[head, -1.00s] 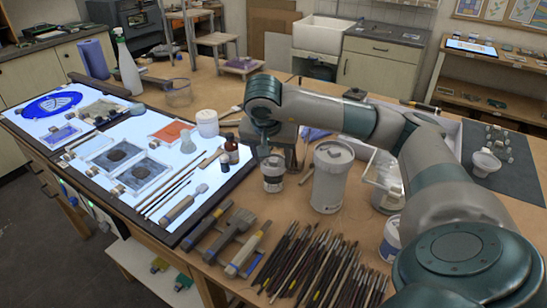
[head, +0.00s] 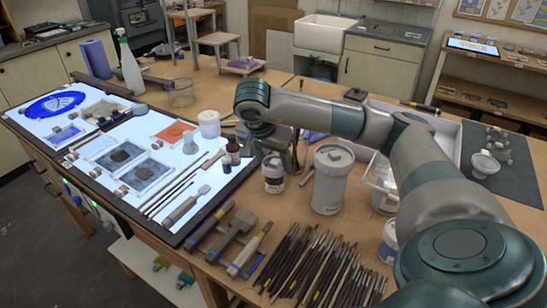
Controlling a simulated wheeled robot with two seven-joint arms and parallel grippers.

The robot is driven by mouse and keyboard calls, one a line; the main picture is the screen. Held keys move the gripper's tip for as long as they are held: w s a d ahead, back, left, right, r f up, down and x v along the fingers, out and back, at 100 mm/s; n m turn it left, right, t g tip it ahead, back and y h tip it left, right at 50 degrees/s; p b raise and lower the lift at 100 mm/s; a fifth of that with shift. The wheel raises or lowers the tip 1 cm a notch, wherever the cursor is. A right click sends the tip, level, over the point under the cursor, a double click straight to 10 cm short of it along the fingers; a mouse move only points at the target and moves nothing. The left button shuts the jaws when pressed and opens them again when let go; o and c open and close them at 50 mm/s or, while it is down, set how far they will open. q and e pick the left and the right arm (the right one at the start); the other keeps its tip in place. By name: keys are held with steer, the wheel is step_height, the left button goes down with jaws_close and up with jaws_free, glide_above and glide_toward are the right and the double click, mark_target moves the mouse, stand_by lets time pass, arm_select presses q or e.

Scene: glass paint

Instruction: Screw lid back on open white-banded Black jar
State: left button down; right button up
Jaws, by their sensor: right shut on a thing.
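The white-banded jar (head: 274,178) stands upright on the wooden bench, right of the light panel. Its upper part looks dark and its lower part whitish. My right gripper (head: 262,148) hangs from the wrist just behind and up-left of the jar, apart from it as far as I can tell. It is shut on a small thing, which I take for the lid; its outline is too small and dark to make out. My left gripper is not in view.
A larger white container (head: 330,185) stands close to the right of the jar. A brown bottle (head: 233,153) stands on its left. Brushes (head: 315,265) and hand tools (head: 235,240) lie in front. A glowing light panel (head: 110,190) fills the left.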

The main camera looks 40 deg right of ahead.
steer(key=shift+w+r+m+g+p, duration=0.1)
steer(key=shift+m+g+p, duration=0.5)
steer(key=shift+m+p, duration=1.5)
steer(key=shift+p, duration=0.3)
steer(key=shift+g, duration=0.3)
steer(key=shift+w+m+p, duration=0.1)
steer(key=shift+m+p, duration=0.5)
steer(key=shift+p, duration=0.05)
steer(key=shift+m+g+p, duration=0.3)
steer(key=shift+m+g, duration=0.1)
steer(key=shift+w+m+g+p, duration=0.1)
steer(key=shift+m+g+p, duration=0.4)
steer(key=shift+m+p, duration=0.65)
steer(key=shift+m, duration=0.85)
